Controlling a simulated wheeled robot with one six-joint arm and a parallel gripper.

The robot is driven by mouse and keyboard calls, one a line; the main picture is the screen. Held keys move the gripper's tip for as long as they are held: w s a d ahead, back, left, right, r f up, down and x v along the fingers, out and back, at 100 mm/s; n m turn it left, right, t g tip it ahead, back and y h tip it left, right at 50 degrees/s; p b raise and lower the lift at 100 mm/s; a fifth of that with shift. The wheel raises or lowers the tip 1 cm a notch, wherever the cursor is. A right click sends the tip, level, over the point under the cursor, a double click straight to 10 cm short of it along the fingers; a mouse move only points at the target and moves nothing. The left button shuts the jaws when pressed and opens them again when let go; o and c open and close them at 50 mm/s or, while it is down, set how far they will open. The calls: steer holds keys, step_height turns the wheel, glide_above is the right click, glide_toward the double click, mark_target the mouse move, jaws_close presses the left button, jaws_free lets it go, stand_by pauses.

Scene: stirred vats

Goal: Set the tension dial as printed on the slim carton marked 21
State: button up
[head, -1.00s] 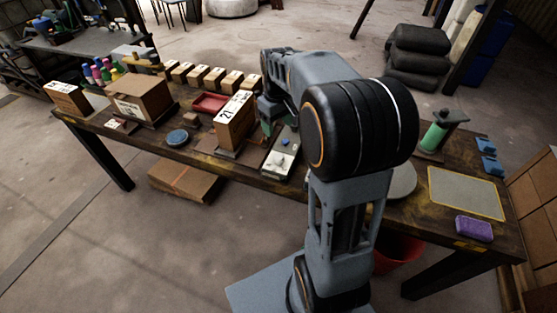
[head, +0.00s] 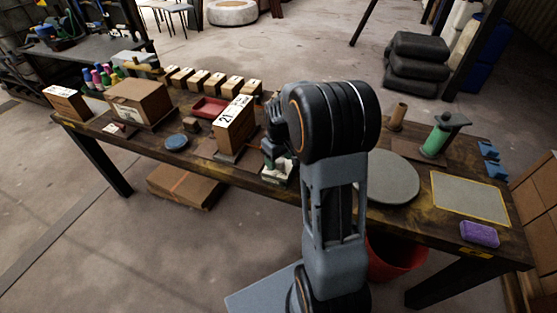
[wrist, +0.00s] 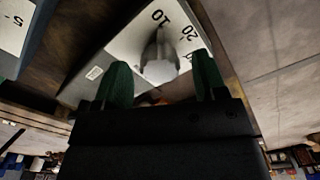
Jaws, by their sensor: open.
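The slim carton marked 21 (head: 235,128) stands upright on the bench, left of my gripper. The tension dial's pale box (head: 280,173) sits on the bench beside it, partly covered by my gripper (head: 276,152). In the wrist view the dial's pale face (wrist: 112,48) carries printed numbers, among them 10 and 20. Its grey knob (wrist: 160,58) stands between the green fingertips of my gripper (wrist: 162,78). The jaws are open, with a gap visible on both sides of the knob. The knob's exact setting is hard to read.
A white label reading 5 (wrist: 14,25) shows at the wrist view's upper left; its owner is unclear. A red tray (head: 210,108), a blue disc (head: 177,142) and a larger carton (head: 138,100) lie leftward. A grey round plate (head: 388,178) lies right.

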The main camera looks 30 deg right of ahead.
steer(key=shift+f, duration=0.15)
steer(key=shift+c, duration=0.5)
steer(key=c, duration=0.8)
steer(key=shift+m, duration=0.3)
steer(key=m+p, duration=0.1)
steer(key=m, duration=0.3)
steer(key=shift+m+p, duration=0.35)
steer(key=shift+m, duration=2.15)
